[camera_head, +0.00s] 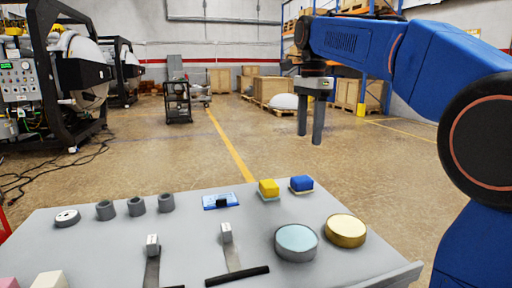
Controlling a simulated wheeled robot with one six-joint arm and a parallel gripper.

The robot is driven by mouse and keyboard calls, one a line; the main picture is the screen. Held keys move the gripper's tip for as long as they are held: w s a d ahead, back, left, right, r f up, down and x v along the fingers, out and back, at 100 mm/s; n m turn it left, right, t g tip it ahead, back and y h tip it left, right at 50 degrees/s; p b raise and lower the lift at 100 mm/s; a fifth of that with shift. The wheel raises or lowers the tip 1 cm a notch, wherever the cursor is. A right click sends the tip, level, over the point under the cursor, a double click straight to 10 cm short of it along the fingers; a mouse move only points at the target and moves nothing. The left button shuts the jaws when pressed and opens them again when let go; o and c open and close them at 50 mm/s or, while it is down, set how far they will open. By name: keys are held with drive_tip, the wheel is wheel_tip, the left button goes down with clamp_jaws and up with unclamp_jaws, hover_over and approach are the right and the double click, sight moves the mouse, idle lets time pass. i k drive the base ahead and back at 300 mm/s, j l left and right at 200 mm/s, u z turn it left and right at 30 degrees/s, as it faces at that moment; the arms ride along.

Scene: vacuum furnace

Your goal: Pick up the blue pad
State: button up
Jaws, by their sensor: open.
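The blue pad (301,184) is a small blue block on a pale base, standing near the far edge of the grey table (190,240), right of its middle. My gripper (310,138) is open and empty, with its two dark fingers pointing down. In the picture it appears above the blue pad, with a clear gap between them. Nothing hides the pad's top or front.
A similar yellow pad (268,188) stands just left of the blue one. A blue-and-white card (220,201) lies further left. A light-blue round container (296,240) and a gold round one (346,230) stand nearer. Several grey rings (137,206) line the left.

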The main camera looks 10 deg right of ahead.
sight(300, 185)
drive_tip(key=k, duration=0.9)
